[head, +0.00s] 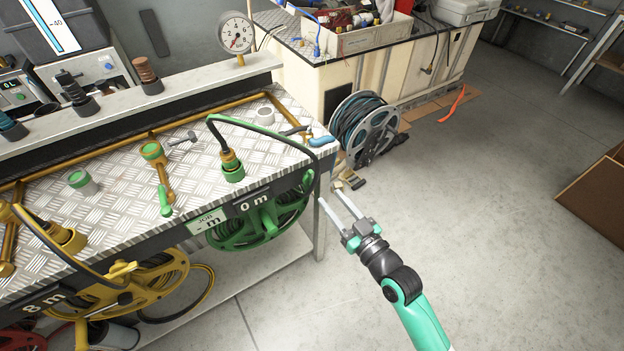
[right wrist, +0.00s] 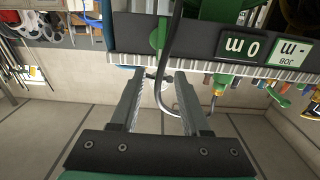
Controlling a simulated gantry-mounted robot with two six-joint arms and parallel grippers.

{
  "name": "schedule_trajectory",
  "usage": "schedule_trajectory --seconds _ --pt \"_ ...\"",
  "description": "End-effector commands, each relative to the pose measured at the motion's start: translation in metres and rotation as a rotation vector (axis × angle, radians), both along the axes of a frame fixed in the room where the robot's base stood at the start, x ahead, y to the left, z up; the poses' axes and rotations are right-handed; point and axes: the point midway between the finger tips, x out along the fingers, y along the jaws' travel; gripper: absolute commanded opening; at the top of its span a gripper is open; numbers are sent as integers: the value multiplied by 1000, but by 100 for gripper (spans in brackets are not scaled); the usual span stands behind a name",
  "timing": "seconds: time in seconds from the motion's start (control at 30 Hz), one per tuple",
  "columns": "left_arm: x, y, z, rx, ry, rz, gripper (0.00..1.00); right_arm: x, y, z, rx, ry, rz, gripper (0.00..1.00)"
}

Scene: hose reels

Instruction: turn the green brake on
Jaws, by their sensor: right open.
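The green reel (head: 262,222) hangs under the front edge of the bench, beside the "0 m" display (head: 254,202). A small green piece (head: 308,180) shows at the reel's right end, near the bench corner; it may be the brake, but I cannot tell its setting. It seems to show in the right wrist view as a green tab (right wrist: 158,36) on the dark front panel, beyond my fingertips. My right gripper (head: 330,197) is open and empty, just right of the bench corner and apart from the green piece. In the right wrist view its two fingers (right wrist: 160,73) stand apart. My left gripper is not in view.
A dark hose (head: 262,123) arches from a green connector (head: 232,166) over the bench edge, close to my right fingers. A bench leg (head: 320,225) stands left of the gripper. A grey hose reel (head: 365,128) stands on the floor behind.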

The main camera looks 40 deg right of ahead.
Motion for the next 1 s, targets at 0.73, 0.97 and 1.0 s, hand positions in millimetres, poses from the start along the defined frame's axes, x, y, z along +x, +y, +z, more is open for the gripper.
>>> schedule_trajectory --seconds 0.73,0.97,1.0 --pt "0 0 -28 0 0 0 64 88 -19 1 -1 -1 0 46" --pt "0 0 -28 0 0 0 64 88 -19 0 -1 -1 0 8" --pt "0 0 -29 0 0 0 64 88 -19 0 -1 -1 0 1"
